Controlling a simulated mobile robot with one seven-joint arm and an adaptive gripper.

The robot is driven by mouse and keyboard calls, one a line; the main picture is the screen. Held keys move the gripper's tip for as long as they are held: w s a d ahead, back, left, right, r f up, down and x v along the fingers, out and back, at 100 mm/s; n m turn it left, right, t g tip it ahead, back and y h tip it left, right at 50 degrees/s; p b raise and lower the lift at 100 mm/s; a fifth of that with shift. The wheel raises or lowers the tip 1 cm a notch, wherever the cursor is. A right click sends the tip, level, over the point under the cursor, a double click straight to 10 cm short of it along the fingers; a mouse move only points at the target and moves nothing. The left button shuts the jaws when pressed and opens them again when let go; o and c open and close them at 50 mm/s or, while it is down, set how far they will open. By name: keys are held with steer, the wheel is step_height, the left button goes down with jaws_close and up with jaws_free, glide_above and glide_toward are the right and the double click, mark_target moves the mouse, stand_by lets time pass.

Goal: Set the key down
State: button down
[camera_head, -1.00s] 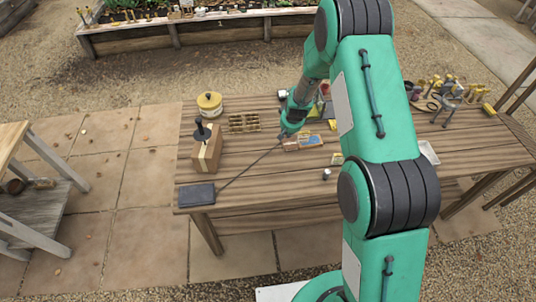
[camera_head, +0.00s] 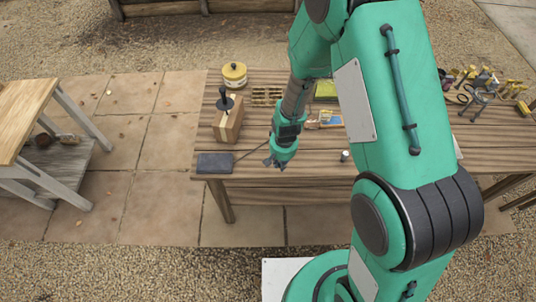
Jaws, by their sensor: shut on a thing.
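My gripper (camera_head: 275,161) is in the head view, low over the front edge of the wooden table (camera_head: 325,168), right of a dark flat slab (camera_head: 215,163). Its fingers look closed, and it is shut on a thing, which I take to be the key. The key itself cannot be made out at this size. I cannot tell whether the fingertips or the key touch the table.
A wooden block with a dark handle (camera_head: 228,122), a yellow-lidded pot (camera_head: 235,74) and a sectioned tray (camera_head: 267,96) stand behind. A small dark-and-white cylinder (camera_head: 345,156) is to the right. Tools (camera_head: 480,92) lie far right. A side bench (camera_head: 25,120) stands left.

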steer(key=shift+g, duration=0.3)
steer(key=s, duration=0.4)
steer(key=shift+s+a+r, duration=0.15)
steer(key=shift+a, duration=0.25)
steer(key=w+a, duration=0.1)
steer(key=w, duration=0.4)
steer(key=w+a+f, duration=0.1)
steer(key=w+a, duration=0.1)
steer(key=w, duration=0.3)
steer(key=w+a, duration=0.1)
steer(key=w, duration=0.4)
steer(key=shift+w+a+f+p, duration=0.15)
steer(key=shift+a+f+p, duration=0.1)
steer(key=shift+a+p, duration=0.15)
steer(key=shift+f, duration=1.75)
steer(key=shift+f, duration=0.15)
steer(key=c, duration=1.7)
jaws_free()
